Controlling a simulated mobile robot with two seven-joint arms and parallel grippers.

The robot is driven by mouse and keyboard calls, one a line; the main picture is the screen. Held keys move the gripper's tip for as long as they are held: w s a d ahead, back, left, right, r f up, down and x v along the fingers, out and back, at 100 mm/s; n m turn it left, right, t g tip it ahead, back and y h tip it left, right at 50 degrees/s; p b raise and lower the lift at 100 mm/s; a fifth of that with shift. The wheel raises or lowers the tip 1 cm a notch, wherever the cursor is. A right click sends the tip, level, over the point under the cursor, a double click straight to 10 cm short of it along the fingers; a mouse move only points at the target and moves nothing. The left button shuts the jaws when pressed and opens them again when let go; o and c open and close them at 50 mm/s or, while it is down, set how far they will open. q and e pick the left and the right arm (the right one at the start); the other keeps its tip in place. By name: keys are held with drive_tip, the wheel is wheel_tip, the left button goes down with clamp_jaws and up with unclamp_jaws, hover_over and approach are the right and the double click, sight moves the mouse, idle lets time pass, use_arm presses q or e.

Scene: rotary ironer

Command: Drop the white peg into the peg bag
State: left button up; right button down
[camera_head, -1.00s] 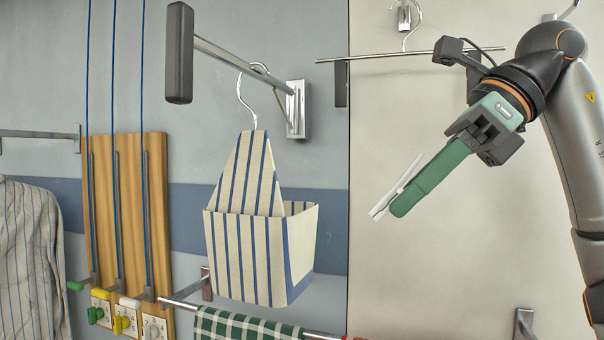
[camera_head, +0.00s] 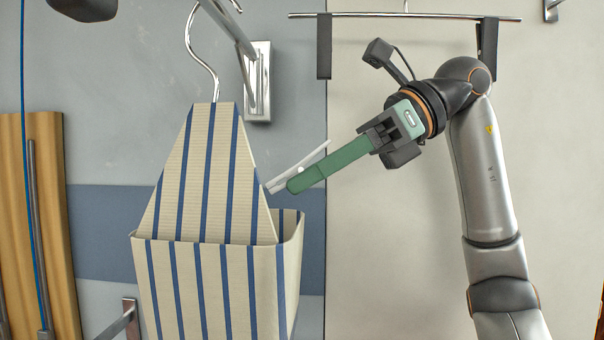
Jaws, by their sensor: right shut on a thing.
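The peg bag (camera_head: 205,275) is cream with blue stripes and hangs by a silver hook left of the middle. Its open top shows at its right side, behind the front edge. My right gripper (camera_head: 302,180) has green fingers and reaches in from the right, tilted down to the left. It is shut on the slim white peg (camera_head: 297,167), which lies tilted along the fingers. The inside of the bag is mostly hidden. My left gripper is out of view.
A clip hanger (camera_head: 400,16) hangs at the top right. A wooden board (camera_head: 38,215) stands at the left.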

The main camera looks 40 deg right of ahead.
drive_tip(key=w+a, duration=0.1)
drive_tip(key=a, duration=0.1)
drive_tip(key=w+a+f, duration=0.1)
drive_tip(key=w+a, duration=0.1)
drive_tip(key=w+a+f, duration=0.1)
drive_tip(key=a, duration=0.1)
drive_tip(key=shift+w+a, duration=0.15)
drive_tip(key=shift+w, duration=0.15)
idle(0.5)
idle(0.4)
drive_tip(key=shift+c, duration=1.5)
unclamp_jaws()
drive_tip(key=shift+s+d+r, duration=0.25)
drive_tip(key=shift+s+d, duration=0.55)
drive_tip(key=shift+d, duration=0.25)
drive_tip(key=shift+s+d+r, duration=0.25)
drive_tip(key=shift+s+d, duration=0.5)
drive_tip(key=shift+d, duration=0.3)
drive_tip(key=shift+s+d+r, duration=0.25)
drive_tip(key=shift+s+d, duration=0.55)
drive_tip(key=shift+d, duration=0.25)
